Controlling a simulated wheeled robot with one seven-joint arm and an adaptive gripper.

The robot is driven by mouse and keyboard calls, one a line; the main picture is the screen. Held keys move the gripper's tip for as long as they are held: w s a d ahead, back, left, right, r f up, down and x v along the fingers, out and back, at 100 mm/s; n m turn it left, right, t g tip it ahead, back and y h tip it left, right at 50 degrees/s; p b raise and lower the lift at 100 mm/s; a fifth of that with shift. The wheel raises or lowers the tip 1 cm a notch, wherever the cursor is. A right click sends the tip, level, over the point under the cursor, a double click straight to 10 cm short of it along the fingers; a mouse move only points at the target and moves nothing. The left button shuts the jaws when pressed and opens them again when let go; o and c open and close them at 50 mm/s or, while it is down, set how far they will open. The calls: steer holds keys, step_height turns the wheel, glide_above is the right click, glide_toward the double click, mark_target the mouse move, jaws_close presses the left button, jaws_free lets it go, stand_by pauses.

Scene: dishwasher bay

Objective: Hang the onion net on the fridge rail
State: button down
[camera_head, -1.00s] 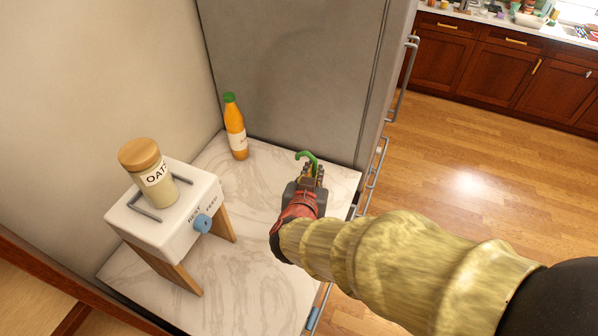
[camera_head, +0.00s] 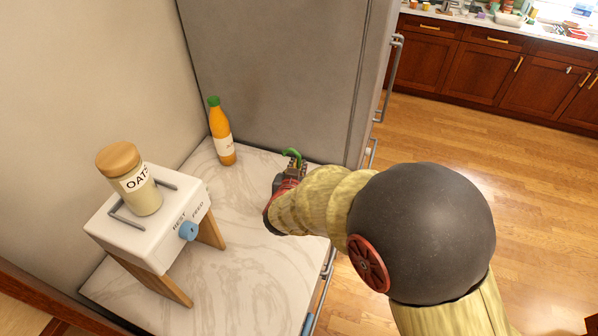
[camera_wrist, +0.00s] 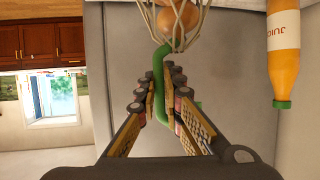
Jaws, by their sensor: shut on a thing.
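My gripper (camera_head: 292,172) is shut on the green hook (camera_head: 291,153) of the onion net, over the counter near the fridge. In the wrist view, which is upside down, the green hook (camera_wrist: 159,75) lies between the fingers (camera_wrist: 161,90). The pale net (camera_wrist: 178,38) with brown onions (camera_wrist: 178,17) hangs from it. In the head view the net is hidden behind my arm and gripper. The grey fridge (camera_head: 275,70) stands at the back. Metal bars (camera_head: 388,78) run along its right front edge; I cannot tell which is the rail.
An orange juice bottle (camera_head: 222,135) with a green cap stands on the marble counter (camera_head: 240,270) against the fridge side. A white stand (camera_head: 150,238) with wooden legs and a blue knob holds an oats jar (camera_head: 133,180) at left. Open wooden floor (camera_head: 480,150) lies right.

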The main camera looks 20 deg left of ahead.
steer(key=shift+f, duration=1)
steer(key=shift+f, duration=0.15)
steer(key=c, duration=1.9)
jaws_free()
steer(key=shift+s, duration=0.1)
steer(key=shift+s+r, duration=0.1)
steer(key=shift+r, duration=0.1)
steer(key=p+v, duration=0.1)
steer(key=v, duration=1)
steer(key=shift+s+d+r, duration=0.1)
steer(key=shift+s+d, duration=0.05)
steer(key=shift+s, duration=0.2)
